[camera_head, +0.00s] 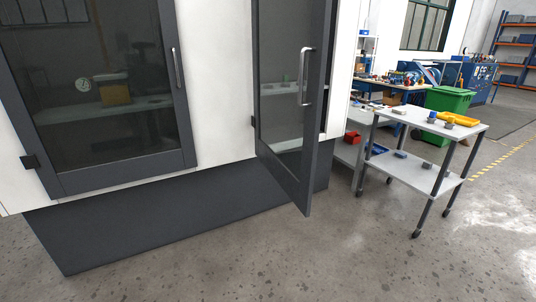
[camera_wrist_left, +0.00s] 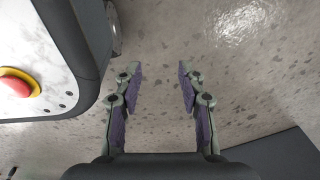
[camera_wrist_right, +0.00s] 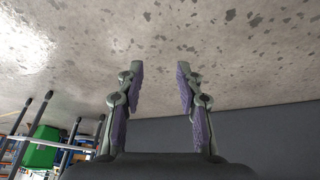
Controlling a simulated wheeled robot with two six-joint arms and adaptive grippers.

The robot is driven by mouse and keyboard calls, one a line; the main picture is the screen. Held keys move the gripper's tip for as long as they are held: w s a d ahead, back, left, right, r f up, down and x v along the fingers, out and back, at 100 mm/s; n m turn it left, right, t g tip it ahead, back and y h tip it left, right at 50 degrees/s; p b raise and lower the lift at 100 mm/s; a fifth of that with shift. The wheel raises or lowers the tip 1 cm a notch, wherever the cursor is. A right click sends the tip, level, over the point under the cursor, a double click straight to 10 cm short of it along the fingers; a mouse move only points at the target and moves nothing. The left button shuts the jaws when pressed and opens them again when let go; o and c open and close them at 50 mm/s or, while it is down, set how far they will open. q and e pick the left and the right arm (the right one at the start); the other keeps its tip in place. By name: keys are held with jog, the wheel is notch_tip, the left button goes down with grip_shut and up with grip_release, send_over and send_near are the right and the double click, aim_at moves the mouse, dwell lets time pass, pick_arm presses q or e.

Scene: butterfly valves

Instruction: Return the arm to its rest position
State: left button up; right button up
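My left gripper (camera_wrist_left: 160,88) is open and empty in the left wrist view, with bare concrete floor between its purple-padded fingers. My right gripper (camera_wrist_right: 160,88) is open and empty in the right wrist view, also with only floor between its fingers. Neither gripper nor arm shows in the head view. Neither gripper touches anything.
A white and dark-grey cabinet has a closed left glass door (camera_head: 110,100) and a right glass door (camera_head: 285,85) swung outward. A trolley (camera_head: 425,125) stands at the right, near a green bin (camera_head: 447,100). Floor (camera_head: 260,250) in front is clear. A red button (camera_wrist_left: 16,86) shows beside the left gripper.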

jog(key=s+d+f+g, duration=0.1)
jog(key=s+d+f, duration=0.25)
jog(key=s, duration=0.85)
jog(key=s+d+f+g, duration=0.15)
jog(key=s+f, duration=0.25)
jog(key=s, duration=0.8)
jog(key=s+d+f+g, duration=0.1)
jog(key=s+d+f, duration=0.2)
jog(key=s, duration=1)
pick_arm(q)
jog(key=s+r+p, duration=0.4)
jog(key=r+p, duration=0.8)
jog(key=p, duration=0.2)
jog(key=shift+s+r, duration=0.15)
jog(key=shift+r, duration=0.15)
pick_arm(e)
notch_tip(320, 180, up, 13)
jog(key=s, duration=0.1)
jog(key=shift+a+r, duration=0.2)
jog(key=shift+a, duration=0.05)
